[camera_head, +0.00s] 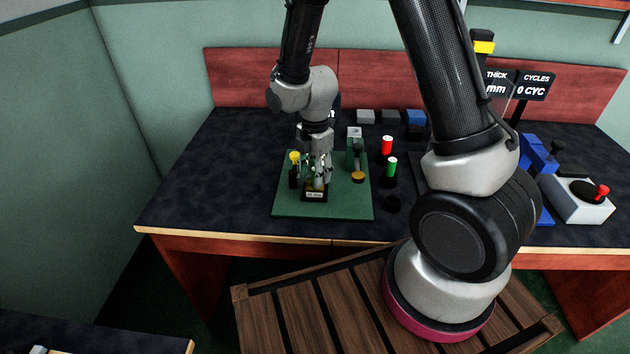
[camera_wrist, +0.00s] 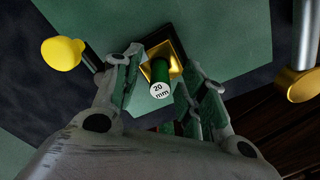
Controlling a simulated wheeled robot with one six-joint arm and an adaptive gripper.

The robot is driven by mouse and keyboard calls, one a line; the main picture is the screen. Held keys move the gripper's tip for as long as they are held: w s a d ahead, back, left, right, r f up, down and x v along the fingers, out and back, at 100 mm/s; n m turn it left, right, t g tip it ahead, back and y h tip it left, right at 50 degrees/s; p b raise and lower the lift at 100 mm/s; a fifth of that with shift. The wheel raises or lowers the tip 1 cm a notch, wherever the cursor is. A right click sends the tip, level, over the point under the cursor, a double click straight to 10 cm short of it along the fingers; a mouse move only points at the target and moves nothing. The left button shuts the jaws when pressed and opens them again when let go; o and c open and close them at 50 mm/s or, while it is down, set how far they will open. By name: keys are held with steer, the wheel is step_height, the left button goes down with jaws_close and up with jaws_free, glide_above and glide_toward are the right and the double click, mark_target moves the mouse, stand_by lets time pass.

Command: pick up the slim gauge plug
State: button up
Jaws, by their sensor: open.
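A slim green plug (camera_wrist: 159,84) with a white end marked "20 mm" stands in a gold square socket on a dark block; I take it for the gauge plug. In the head view the block (camera_head: 314,196) shows with its white label at the front of the green mat (camera_head: 345,205). My gripper (camera_head: 318,175) points down over it and hides most of the plug there. In the wrist view my gripper (camera_wrist: 167,82) is open, one finger on each side of the plug. I cannot tell whether either finger touches it.
A yellow-knobbed post (camera_head: 294,160) stands close left of my gripper. A stand with a gold-ended gauge (camera_head: 357,165) is close right. Red (camera_head: 387,147) and green (camera_head: 392,166) cylinders stand right of the mat. The mat's front left is clear.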

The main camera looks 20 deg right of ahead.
jaws_close()
